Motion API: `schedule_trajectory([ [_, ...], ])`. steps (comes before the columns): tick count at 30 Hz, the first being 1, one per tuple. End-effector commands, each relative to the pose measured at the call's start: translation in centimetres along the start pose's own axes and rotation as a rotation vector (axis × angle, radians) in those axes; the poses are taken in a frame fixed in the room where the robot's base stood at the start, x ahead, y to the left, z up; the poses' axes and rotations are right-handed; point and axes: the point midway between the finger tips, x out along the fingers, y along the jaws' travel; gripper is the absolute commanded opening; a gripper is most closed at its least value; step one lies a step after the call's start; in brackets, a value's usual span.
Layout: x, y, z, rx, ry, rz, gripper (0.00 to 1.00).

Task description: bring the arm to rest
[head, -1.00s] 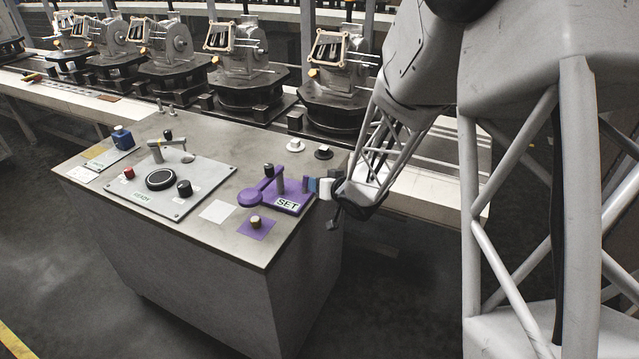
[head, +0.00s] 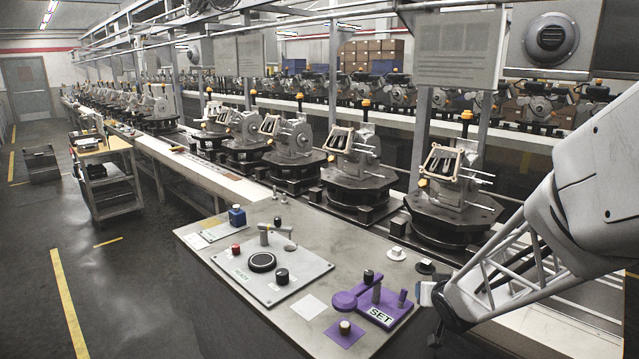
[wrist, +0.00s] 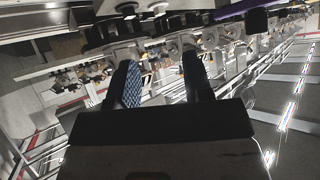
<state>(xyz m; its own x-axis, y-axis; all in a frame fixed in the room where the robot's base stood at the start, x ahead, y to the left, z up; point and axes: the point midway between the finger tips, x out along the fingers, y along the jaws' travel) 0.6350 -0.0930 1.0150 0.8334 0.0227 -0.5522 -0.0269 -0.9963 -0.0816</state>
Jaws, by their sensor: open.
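My gripper shows in the wrist view (wrist: 160,78) with two dark fingers apart and nothing between them; one finger has a blue textured pad. In the head view my gripper (head: 428,294) is at the right end of the grey bench (head: 225,262), just right of the purple SET fixture (head: 376,305). Part of it is hidden behind my arm's lattice link. Whether it touches the fixture or the bench cannot be told. The fixture lies flat on the bench top with upright pegs and a round purple lobe.
A grey control plate (head: 300,285) with knobs, a blue block (head: 237,215) and a small purple pad (head: 344,332) are on the bench. A conveyor (head: 225,183) carrying machine castings (head: 450,185) runs behind it. A cart (head: 105,180) stands left; the floor in front is open.

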Motion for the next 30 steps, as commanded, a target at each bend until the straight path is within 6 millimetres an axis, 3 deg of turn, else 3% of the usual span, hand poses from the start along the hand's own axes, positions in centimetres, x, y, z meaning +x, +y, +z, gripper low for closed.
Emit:
schedule_trajectory([
  [5,-5.2,-0.8,-0.7,-0.023,-0.097,0.100,0.46],
  [12,-12.7,-2.2,0.1,-0.033,-0.259,0.183,0.46],
  [24,-26.0,-6.3,4.6,-0.039,-0.571,0.161,0.46],
  [30,-31.1,-8.2,7.0,-0.050,-0.695,0.103,0.46],
])
